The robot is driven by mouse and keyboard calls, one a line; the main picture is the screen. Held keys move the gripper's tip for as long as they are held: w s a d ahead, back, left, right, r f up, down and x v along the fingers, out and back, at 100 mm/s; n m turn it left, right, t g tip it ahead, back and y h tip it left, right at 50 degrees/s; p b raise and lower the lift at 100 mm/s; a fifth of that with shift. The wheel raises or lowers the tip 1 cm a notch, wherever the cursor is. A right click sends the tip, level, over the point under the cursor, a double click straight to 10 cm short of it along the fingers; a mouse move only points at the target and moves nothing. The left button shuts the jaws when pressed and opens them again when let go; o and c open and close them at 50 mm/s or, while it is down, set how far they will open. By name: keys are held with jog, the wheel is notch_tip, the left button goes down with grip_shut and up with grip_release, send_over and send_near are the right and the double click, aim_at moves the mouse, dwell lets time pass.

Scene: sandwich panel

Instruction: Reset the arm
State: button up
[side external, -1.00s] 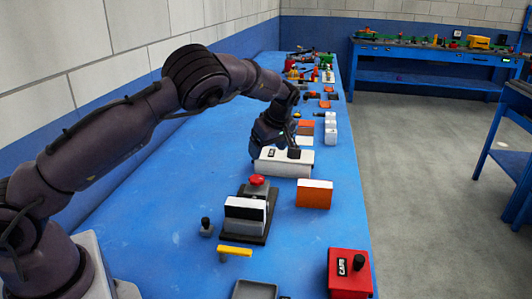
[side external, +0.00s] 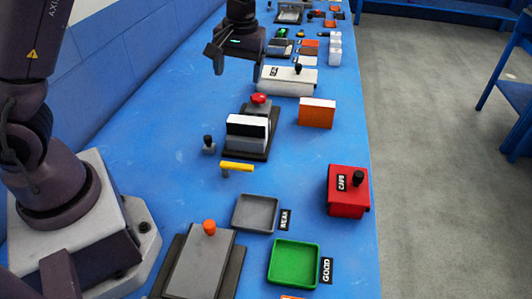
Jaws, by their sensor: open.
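My gripper (side external: 237,70) hangs pointing down at the top middle of the side view. Its two fingers are spread apart with nothing between them. It is above the blue bench, at the left end of a white box (side external: 288,81) with a black knob. I cannot tell the exact gap between the right finger and the box. The upper part of my arm is cut off by the frame's top edge.
Below my gripper stands a dark fixture with a red button (side external: 259,99) and a white-and-black panel (side external: 247,133). An orange block (side external: 317,113), a red CAPS box (side external: 348,190), a grey tray (side external: 256,213) and a green GOOD tray (side external: 295,264) stand nearer.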

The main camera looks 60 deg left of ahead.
jog(key=s+d+r+m+t, duration=0.3)
jog(key=s+r, duration=0.3)
jog(key=s, duration=0.3)
jog(key=s+d+r+m+t+h, duration=0.1)
jog(key=s+d+r+m+t, duration=0.2)
jog(key=s, duration=0.7)
jog(key=shift+s+d+r+m, duration=0.3)
jog(key=shift+d+r+m, duration=1.1)
jog(key=shift+r, duration=0.85)
